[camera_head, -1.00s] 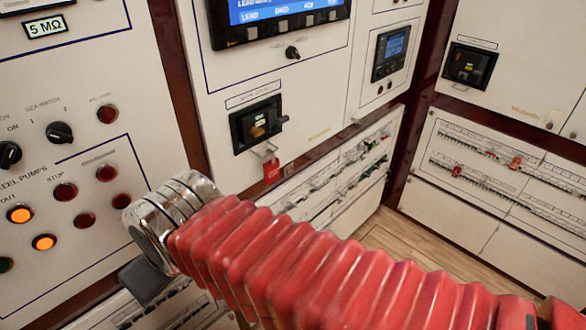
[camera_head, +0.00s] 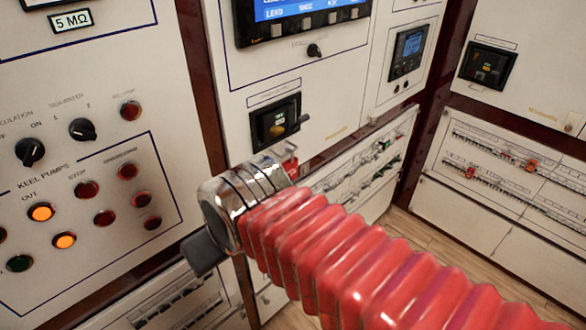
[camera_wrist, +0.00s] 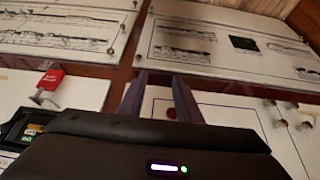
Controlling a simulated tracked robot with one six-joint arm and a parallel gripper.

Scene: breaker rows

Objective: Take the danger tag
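The danger tag is a small red tag (camera_head: 290,168) hanging on a metal clasp below the black breaker switch (camera_head: 276,123) in the head view. My arm's silver cuff partly covers it there. In the wrist view the red tag (camera_wrist: 51,79) is at the left, with its clasp beside it. My gripper (camera_wrist: 159,76) shows in the wrist view with its two dark fingers apart and nothing between them. It is to the right of the tag and not touching it.
A panel with knobs and round lit buttons (camera_head: 64,241) stands at the left. A second black breaker switch (camera_head: 487,65) is on the right-hand cabinet. Below are white panels with breaker rows (camera_head: 520,165). Wooden floor (camera_head: 415,232) shows between the cabinets.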

